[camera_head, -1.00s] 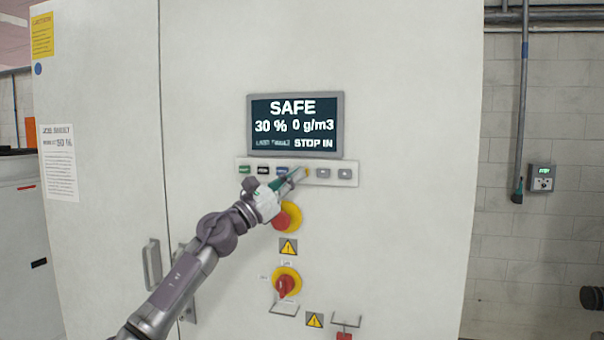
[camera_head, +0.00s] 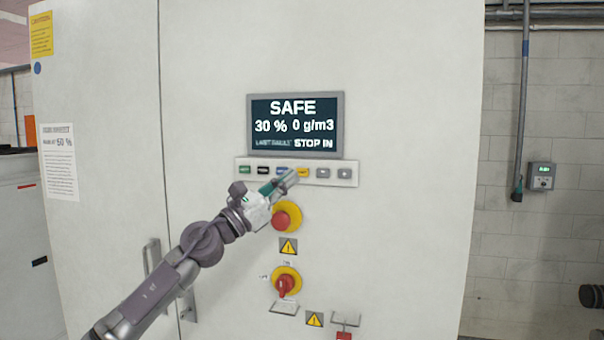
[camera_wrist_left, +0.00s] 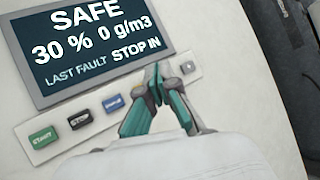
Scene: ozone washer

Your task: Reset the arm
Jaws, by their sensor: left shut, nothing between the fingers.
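My left arm comes in from the lower left in the head view. Its gripper (camera_head: 288,180) is shut and empty, in front of the button strip (camera_head: 351,173) on the white cabinet. The fingertips show near the yellow button (camera_head: 303,172); I cannot tell whether they touch the panel. In the left wrist view the gripper (camera_wrist_left: 158,72) has its fingers together and hides part of the button row. The green button (camera_wrist_left: 42,137), black button (camera_wrist_left: 80,119) and blue button (camera_wrist_left: 115,103) show to its left. My right gripper is not in view.
Above the buttons a screen (camera_head: 295,108) reads SAFE, 30 %, 0 g/m3, STOP IN. Below are a red emergency stop (camera_head: 281,220) on yellow and a red rotary switch (camera_head: 286,285). Door handles (camera_head: 152,265) stand out at lower left. A small meter (camera_head: 541,177) hangs on the wall.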

